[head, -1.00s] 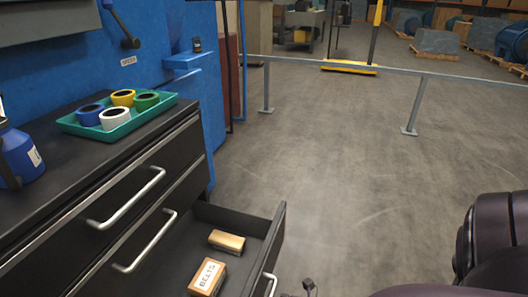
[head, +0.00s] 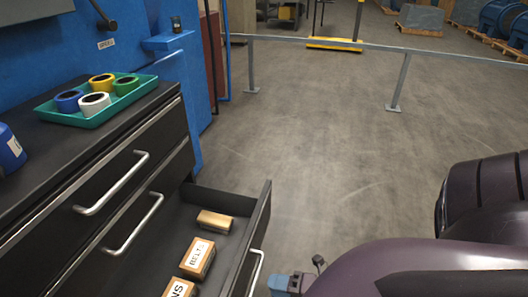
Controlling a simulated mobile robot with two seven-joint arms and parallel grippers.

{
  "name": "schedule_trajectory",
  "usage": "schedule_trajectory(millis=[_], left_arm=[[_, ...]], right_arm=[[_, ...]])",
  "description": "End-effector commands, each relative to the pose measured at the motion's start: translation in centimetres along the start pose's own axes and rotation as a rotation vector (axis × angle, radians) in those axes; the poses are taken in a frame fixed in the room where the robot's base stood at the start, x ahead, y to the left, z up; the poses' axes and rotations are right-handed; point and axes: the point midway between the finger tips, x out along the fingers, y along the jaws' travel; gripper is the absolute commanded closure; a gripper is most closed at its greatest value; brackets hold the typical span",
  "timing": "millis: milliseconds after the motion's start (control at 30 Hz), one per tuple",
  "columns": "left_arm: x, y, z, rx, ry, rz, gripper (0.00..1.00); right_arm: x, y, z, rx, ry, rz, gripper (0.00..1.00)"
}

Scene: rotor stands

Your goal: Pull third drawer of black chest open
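The black chest (head: 62,157) stands at the left in the head view. Its top drawer (head: 120,160) and second drawer (head: 155,205) are closed, each with a silver bar handle. The third drawer (head: 232,202) is pulled out, and its inside is open to view. Its silver handle (head: 256,268) shows on the front at the bottom edge. My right gripper (head: 284,285) is at the bottom edge, just right of that handle; its fingertips are not clear, and I cannot tell whether it touches the handle. My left gripper is out of view.
In the open drawer lie a belts box (head: 198,258), a brown box (head: 214,221) and a partly cut-off labelled box (head: 180,288). A teal tray (head: 75,115) with tape rolls is on the chest top. Clear floor (head: 320,170) lies right of the drawer, up to a grey rail (head: 396,85).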

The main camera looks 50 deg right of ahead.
Motion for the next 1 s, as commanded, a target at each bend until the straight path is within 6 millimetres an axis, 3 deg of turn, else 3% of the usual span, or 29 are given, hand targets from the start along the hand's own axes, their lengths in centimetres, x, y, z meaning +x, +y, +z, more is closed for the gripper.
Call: schedule_trajectory(millis=[100,300,1000], left_arm=[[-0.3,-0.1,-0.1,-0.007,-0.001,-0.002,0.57],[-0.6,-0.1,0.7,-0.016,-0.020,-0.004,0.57],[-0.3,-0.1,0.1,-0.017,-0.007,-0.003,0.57]], right_arm=[[-1.9,0.2,0.1,-0.001,-0.002,0.001,0.61],[-3.9,0.1,0.0,0.001,-0.001,0.001,0.61],[-4.2,0.0,0.0,0.001,0.000,0.000,0.61]])
